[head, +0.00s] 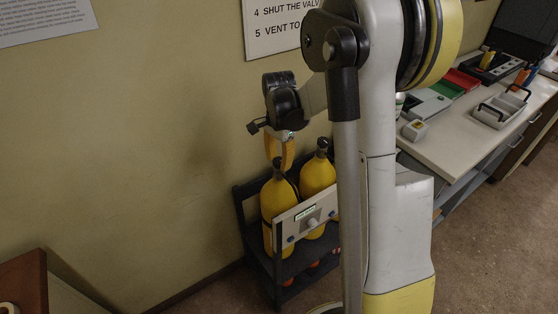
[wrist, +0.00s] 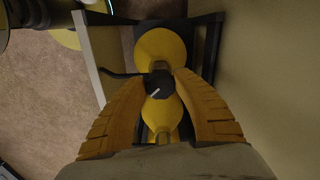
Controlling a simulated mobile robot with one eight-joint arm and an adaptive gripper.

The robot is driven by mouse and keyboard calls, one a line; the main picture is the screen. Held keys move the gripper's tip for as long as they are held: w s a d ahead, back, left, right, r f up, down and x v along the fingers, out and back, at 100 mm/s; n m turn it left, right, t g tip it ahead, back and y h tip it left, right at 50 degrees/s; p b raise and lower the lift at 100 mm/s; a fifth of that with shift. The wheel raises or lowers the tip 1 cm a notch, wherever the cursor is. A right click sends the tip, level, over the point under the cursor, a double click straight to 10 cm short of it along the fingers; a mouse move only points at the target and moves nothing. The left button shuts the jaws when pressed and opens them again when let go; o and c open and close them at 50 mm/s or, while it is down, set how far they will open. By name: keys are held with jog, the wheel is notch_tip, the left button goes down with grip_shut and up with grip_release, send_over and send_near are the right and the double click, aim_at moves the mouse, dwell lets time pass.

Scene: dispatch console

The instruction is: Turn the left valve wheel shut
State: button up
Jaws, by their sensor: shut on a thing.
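Two yellow cylinders stand upright in a dark rack, the left one (head: 275,208) and the right one (head: 317,176). The right cylinder has a black valve top (head: 322,145). My gripper (head: 279,158), with orange-yellow fingers, reaches down onto the top of the left cylinder. In the wrist view my gripper (wrist: 160,79) has its fingertips on both sides of the black left valve wheel (wrist: 158,86) and is shut on it. A short white mark shows on the wheel. In the head view the fingers mostly hide this wheel.
The dark rack (head: 240,210) stands near the wall. A pale panel (head: 292,222) with a small display and knob is in front of the cylinders. A white desk (head: 468,138) with trays is at right. A brown cabinet (head: 25,280) is at lower left.

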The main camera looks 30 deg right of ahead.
aim_at(279, 161)
jog(key=m, duration=0.4)
jog(key=shift+m, duration=2.2)
jog(key=o, duration=1.2)
jog(key=shift+w, duration=0.1)
notch_tip(279, 161, up, 12)
